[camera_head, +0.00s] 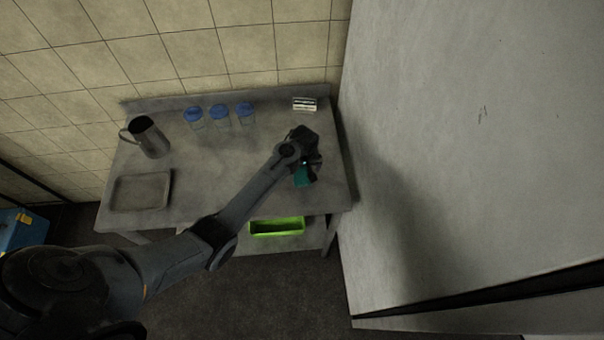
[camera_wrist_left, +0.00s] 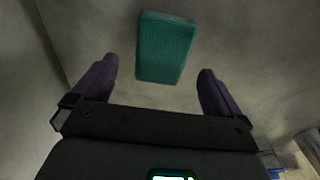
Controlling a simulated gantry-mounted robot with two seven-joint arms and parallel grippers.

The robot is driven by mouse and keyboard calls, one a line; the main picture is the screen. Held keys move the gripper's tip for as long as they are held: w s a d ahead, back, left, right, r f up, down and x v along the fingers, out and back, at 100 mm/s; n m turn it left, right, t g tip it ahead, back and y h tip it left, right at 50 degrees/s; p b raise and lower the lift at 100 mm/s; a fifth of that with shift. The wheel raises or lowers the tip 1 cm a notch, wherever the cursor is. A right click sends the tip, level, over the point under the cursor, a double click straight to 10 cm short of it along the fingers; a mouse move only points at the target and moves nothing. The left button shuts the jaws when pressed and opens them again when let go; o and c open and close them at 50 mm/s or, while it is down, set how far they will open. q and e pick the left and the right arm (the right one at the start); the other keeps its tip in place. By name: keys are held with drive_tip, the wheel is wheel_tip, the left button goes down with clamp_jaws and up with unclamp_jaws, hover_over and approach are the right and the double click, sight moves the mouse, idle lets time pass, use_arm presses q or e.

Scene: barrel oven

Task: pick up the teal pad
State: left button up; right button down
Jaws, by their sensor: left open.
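The teal pad (camera_head: 302,178) lies on the right part of the grey metal table, partly hidden under my left gripper in the head view. My left gripper (camera_head: 310,174) is just above it. In the left wrist view the pad (camera_wrist_left: 166,47) is a teal block with rounded corners, ahead of the gap between the fingers. My left gripper (camera_wrist_left: 156,82) is open, with one finger to each side of the pad's near end and clear space on both sides. My right gripper is not in view.
On the table (camera_head: 230,178) stand a metal pitcher (camera_head: 149,137), a grey tray (camera_head: 140,191), three blue-lidded jars (camera_head: 219,115) and a small white box (camera_head: 304,104). A green bin (camera_head: 277,227) sits on the lower shelf. A large pale panel (camera_head: 470,150) rises right of the table.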

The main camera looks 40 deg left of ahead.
sight(302, 172)
use_arm(q)
drive_tip(key=shift+a+f, duration=0.15)
drive_tip(key=shift+f, duration=1.5)
drive_tip(key=shift+c, duration=0.5)
drive_tip(key=c, duration=1)
drive_tip(key=shift+r, duration=0.15)
drive_tip(key=shift+r, duration=0.45)
drive_tip(key=r, duration=0.3)
drive_tip(key=shift+w+d+r, duration=0.2)
drive_tip(key=shift+w+d, duration=0.1)
drive_tip(key=shift+d, duration=0.1)
drive_tip(key=w+d+r+b, duration=0.1)
drive_tip(key=w+d+r, duration=0.4)
drive_tip(key=d, duration=0.4)
drive_tip(key=shift+d+r+b, duration=0.3)
drive_tip(key=shift+r+b, duration=0.05)
drive_tip(key=shift+r, duration=0.4)
